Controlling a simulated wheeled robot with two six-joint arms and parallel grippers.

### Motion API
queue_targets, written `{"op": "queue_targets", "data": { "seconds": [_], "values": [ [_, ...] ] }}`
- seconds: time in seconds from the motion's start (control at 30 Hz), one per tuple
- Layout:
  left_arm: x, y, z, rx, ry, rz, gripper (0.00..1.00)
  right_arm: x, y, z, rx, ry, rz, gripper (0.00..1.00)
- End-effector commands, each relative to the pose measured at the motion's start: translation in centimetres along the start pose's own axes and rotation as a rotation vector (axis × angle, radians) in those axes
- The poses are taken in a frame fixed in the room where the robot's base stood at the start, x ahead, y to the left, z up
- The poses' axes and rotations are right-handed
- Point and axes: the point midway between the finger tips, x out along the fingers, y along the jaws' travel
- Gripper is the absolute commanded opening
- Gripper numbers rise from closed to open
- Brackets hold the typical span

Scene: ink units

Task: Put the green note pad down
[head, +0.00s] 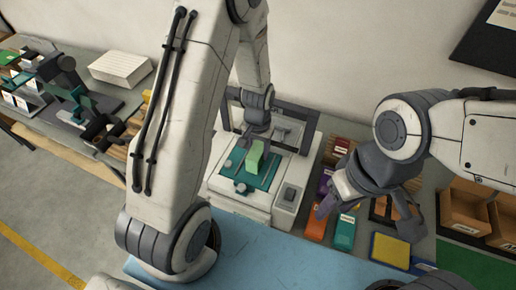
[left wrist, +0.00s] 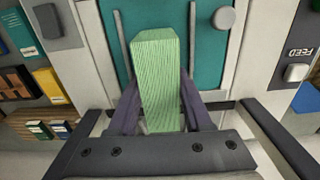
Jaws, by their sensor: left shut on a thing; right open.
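The light green note pad (head: 255,158) is a ribbed block over the teal bed (head: 239,183) of a white machine (head: 234,202). My left gripper (head: 257,143) comes down from above and is shut on the pad. In the left wrist view the pad (left wrist: 157,80) stands between my two dark fingers (left wrist: 158,112), with the teal bed (left wrist: 208,60) behind it. I cannot tell whether the pad touches the bed. My right gripper (head: 367,212) is open and empty, above the boxes at the right.
A dark frame (head: 312,118) stands around the back of the machine. Coloured ink boxes (head: 345,230) and brown bins (head: 465,205) are at the right. A paper stack (head: 120,68) and a teal-and-dark device (head: 78,95) are at the left.

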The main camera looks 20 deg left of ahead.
Motion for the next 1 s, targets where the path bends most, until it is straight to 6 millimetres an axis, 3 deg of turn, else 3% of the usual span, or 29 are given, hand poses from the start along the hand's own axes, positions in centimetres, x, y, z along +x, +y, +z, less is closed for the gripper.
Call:
{"op": "queue_targets", "data": {
  "seconds": [0.27,0.3,0.37,0.8,1.0],
  "values": [
    [0.4,0.0,0.0,0.000,0.001,0.000,0.00,0.4,0.0,0.0,0.000,0.000,0.000,0.50],
    [0.3,0.0,0.0,0.000,0.001,0.000,0.57,0.3,0.0,0.0,0.000,0.000,0.000,0.50],
    [0.3,0.0,0.0,0.000,0.001,0.000,0.80,0.3,0.0,0.0,0.000,0.000,0.000,0.50],
    [-0.4,0.0,-0.1,0.000,0.004,0.000,0.80,0.2,0.0,0.0,0.000,0.000,0.000,0.50],
    [-3.3,0.0,-0.2,0.000,0.010,0.000,0.80,1.4,0.1,0.1,-0.001,0.000,0.000,0.50]
  ]
}}
